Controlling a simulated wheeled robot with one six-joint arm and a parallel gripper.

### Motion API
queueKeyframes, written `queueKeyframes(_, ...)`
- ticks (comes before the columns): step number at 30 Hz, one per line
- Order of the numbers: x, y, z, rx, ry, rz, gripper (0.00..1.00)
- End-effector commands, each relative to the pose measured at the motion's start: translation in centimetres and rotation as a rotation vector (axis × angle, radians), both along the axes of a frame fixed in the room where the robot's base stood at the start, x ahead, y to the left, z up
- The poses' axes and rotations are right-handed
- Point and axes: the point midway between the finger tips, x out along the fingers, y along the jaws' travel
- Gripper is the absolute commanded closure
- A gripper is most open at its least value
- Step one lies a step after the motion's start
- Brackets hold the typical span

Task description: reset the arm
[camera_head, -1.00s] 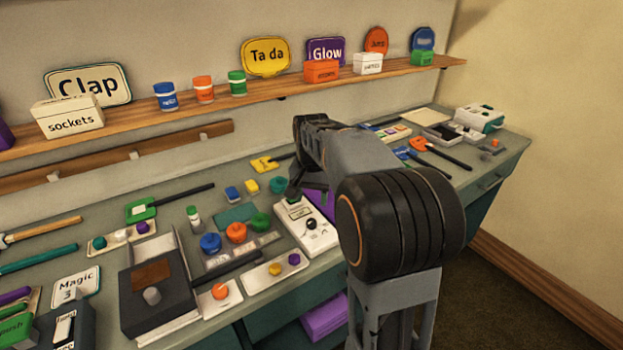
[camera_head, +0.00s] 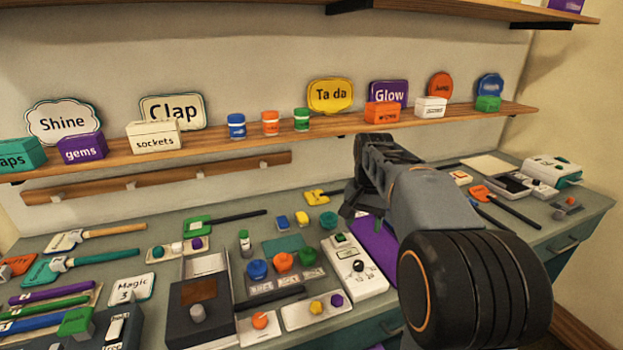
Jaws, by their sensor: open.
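My gripper (camera_head: 350,207) is at the end of my raised arm, right of the picture's middle. Its dark jaws are open, and no object shows between them. It appears above the workbench (camera_head: 225,222), by the upper end of a white control box (camera_head: 357,272) with a green button and a black knob. The gap between the jaws and the box is hard to judge. My arm hides part of the purple sheet (camera_head: 377,240) and the bench behind it.
A shelf (camera_head: 215,138) with signs, small jars and boxes runs along the wall behind my arm. Colored knobs, wands and panels crowd the bench. A dark box (camera_head: 200,305) stands at front left, and a white device (camera_head: 552,172) at back right.

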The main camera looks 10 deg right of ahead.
Motion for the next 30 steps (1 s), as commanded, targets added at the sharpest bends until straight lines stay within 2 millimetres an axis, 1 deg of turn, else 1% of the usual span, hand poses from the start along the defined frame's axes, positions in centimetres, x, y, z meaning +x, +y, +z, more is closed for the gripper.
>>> queueKeyframes(3, 0.5, -0.1, -0.1, -0.007, -0.027, 0.05, 0.43)
queueKeyframes(5, 0.4, -0.1, -2.0, -0.008, -0.032, 0.113, 0.43)
queueKeyframes(6, -0.2, 0.1, -3.0, -0.011, -0.037, 0.153, 0.43)
queueKeyframes(7, -0.8, 0.4, -3.5, -0.014, -0.045, 0.187, 0.43)
queueKeyframes(8, -1.5, 0.8, -3.9, -0.017, -0.056, 0.225, 0.43)
queueKeyframes(11, -4.6, 2.8, -4.8, -0.036, -0.101, 0.357, 0.43)
queueKeyframes(15, -9.4, 5.6, -5.8, -0.064, -0.171, 0.522, 0.43)
queueKeyframes(18, -12.5, 7.1, -6.3, -0.08, -0.212, 0.601, 0.43)
queueKeyframes(21, -14.7, 8.2, -6.5, -0.089, -0.242, 0.644, 0.43)
queueKeyframes(24, -16.0, 8.8, -6.2, -0.093, -0.264, 0.667, 0.43)
queueKeyframes(30, -16.2, 9.5, -4.9, -0.104, -0.308, 0.689, 0.43)
